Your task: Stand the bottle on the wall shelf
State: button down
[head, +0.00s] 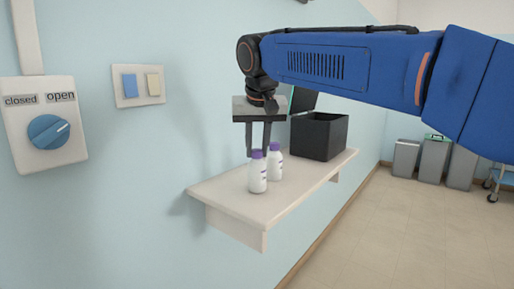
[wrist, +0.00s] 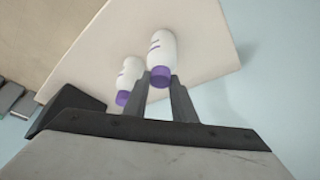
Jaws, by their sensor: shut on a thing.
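A white bottle with a purple cap (head: 257,176) is upright at the front part of the wall shelf (head: 222,189). My gripper (head: 258,154) reaches down from above and is shut on this bottle at its cap. The bottle's base appears at the shelf surface, but I cannot tell whether it touches. In the wrist view, the held bottle (wrist: 162,48) has its cap between my fingertips (wrist: 160,78). A second, similar bottle (head: 275,166) stands just behind it on the shelf, and also shows to its left in the wrist view (wrist: 131,73).
A black open box (head: 320,136) stands farther back on the shelf. A dial panel (head: 45,130) and a switch plate (head: 138,86) are on the wall at left. Grey bins (head: 433,158) stand on the floor at far right. The shelf's near end is clear.

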jog(key=shift+f, duration=0.15)
jog(key=c, duration=1.5)
grip_release()
jog(key=shift+o, duration=0.2)
jog(key=v, duration=1.2)
jog(key=s+d+f, duration=0.8)
jog(key=d+f, duration=0.4)
jog(key=s+d+f, duration=0.7)
jog(key=d+f, duration=0.5)
jog(key=f, duration=0.1)
jog(key=s+d+f, duration=0.2)
jog(key=s+f, duration=0.3)
jog(key=f, duration=0.2)
jog(key=s+d+f+m, duration=0.1)
jog(key=s+d+f, duration=0.1)
jog(key=s+f, duration=0.2)
notch_tip(320, 180, down, 4)
jog(key=shift+s+d+r+h, duration=0.1)
jog(key=shift+s+d+h, duration=0.2)
jog(key=shift+s+d, duration=0.1)
